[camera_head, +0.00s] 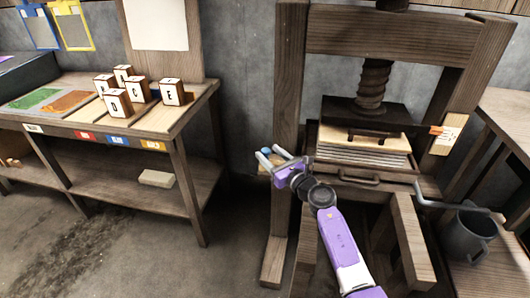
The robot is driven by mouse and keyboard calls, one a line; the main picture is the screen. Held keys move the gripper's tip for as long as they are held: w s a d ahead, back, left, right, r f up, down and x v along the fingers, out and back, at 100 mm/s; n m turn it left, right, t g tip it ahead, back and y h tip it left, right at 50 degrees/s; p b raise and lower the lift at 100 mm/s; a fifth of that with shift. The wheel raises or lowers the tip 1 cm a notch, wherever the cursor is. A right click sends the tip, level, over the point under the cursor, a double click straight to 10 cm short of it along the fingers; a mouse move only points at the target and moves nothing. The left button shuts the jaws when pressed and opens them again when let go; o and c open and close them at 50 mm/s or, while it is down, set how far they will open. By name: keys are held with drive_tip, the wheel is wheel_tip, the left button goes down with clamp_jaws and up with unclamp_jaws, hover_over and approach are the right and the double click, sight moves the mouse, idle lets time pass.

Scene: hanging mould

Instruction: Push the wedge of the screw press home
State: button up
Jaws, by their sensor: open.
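The wooden screw press (287,90) stands at the right, with a dark threaded screw (374,85) above a dark plate (350,112). A pale layered stack (360,152) lies under the plate. A small blue-ended piece (266,151) on light wood shows at the left post, partly hidden by my gripper. It may be the wedge, but I cannot tell. A small orange piece (436,130) sits at the right post beside a pale tag. My gripper (270,155) is open, its fingers pointing up and left, close to the blue-ended piece. I cannot tell whether they touch.
A wooden table (190,120) at left holds several lettered blocks (118,103) and coloured trays (70,102). A pale block (157,178) lies on its lower shelf. Floor between table and press is clear.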

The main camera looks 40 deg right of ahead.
drive_tip(key=shift+w+d+b, duration=0.2)
drive_tip(key=shift+w+b, duration=0.1)
drive_tip(key=shift+w, duration=1.15)
drive_tip(key=shift+c, duration=0.2)
clamp_jaws()
drive_tip(key=shift+s+d, duration=0.1)
